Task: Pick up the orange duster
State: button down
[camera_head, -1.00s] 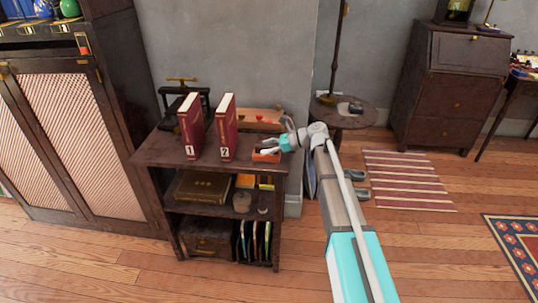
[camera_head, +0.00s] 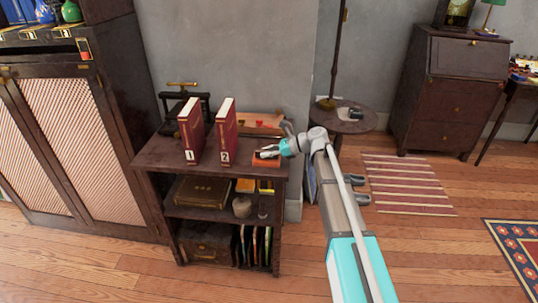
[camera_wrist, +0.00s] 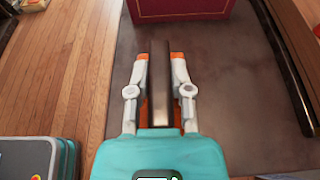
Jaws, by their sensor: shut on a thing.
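The orange duster (camera_head: 266,162) is at the right front corner of the dark wooden shelf unit's top (camera_head: 168,157). My gripper (camera_head: 265,151) is over it from the right. In the wrist view, my gripper (camera_wrist: 160,60) has its two fingers on either side of a dark upright bar, the duster's handle (camera_wrist: 160,90). Orange parts of the duster show beside and beneath the fingers. The jaws are shut on the handle. The duster appears to rest on the shelf top; I cannot see a gap beneath it.
Two red books numbered 1 (camera_head: 192,130) and 2 (camera_head: 225,132) stand upright left of the duster. A wooden box (camera_head: 256,123) lies behind it. A small round table (camera_head: 345,118) stands to the right. Open floor lies in front of the shelf unit.

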jog(key=shift+r, duration=0.15)
notch_tip(320, 180, up, 2)
jog(key=shift+p, duration=1.15)
jog(key=s+a+r+p, duration=0.9)
jog(key=s+r+p, duration=0.1)
jog(key=shift+s+a+r+p, duration=0.15)
jog(key=shift+s+r+p, duration=0.1)
jog(key=shift+r+p, duration=0.1)
